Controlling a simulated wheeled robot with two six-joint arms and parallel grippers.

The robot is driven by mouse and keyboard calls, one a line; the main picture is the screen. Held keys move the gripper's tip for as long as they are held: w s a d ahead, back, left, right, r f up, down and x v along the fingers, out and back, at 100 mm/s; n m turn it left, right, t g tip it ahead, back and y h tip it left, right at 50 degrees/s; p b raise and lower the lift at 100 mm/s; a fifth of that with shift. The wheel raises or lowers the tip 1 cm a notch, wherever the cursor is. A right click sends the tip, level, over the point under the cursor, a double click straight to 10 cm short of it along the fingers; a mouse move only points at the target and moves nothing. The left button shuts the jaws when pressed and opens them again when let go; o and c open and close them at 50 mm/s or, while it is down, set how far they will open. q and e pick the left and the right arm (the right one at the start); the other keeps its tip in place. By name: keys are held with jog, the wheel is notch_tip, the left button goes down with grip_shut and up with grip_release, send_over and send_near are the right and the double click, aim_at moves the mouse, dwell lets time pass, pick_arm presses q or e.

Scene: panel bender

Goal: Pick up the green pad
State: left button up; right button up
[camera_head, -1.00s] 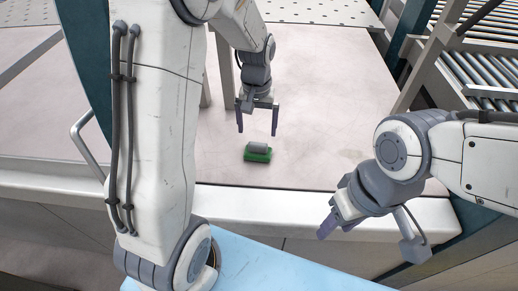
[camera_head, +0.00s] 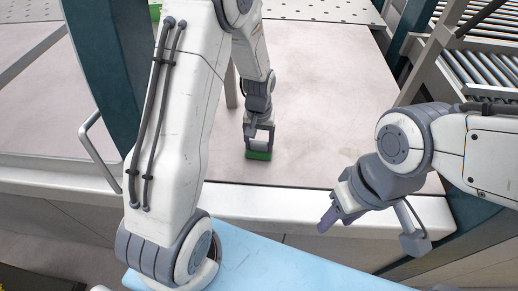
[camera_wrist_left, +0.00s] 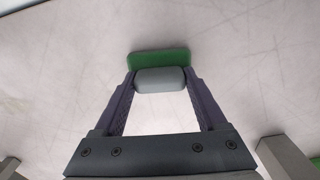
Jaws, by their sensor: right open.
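The green pad (camera_head: 259,155) lies on the pale worktable, with a grey block-shaped grip on its top. In the left wrist view, the green pad (camera_wrist_left: 158,62) is at the upper middle, with its grey grip (camera_wrist_left: 160,80) between the fingertips. My left gripper (camera_head: 260,148) points down over the pad. Its fingers sit against both sides of the grey grip, and the pad appears to rest on the table. My right gripper (camera_head: 328,220) is open and empty in front of the table's near edge, well to the right of the pad.
The pale worktable (camera_head: 320,100) is clear around the pad. A second green object (camera_head: 155,11) shows at the upper left, partly hidden. A roller conveyor (camera_head: 485,75) with a grey frame stands at the right. A light blue surface (camera_head: 290,270) is at the bottom.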

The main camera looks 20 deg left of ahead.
aim_at(259, 142)
pick_arm(q)
jog(key=c, duration=0.6)
jog(key=shift+r, duration=0.1)
jog(key=shift+r+b, duration=0.3)
jog(key=shift+r, duration=0.25)
notch_tip(259, 142, up, 3)
jog(key=shift+w+f+b, duration=0.1)
jog(key=shift+b, duration=0.4)
jog(key=s+d+r+b, duration=0.2)
jog(key=d+r, duration=0.5)
jog(key=d, duration=0.4)
jog(key=shift+s+d, duration=0.2)
jog(key=shift+d, duration=0.05)
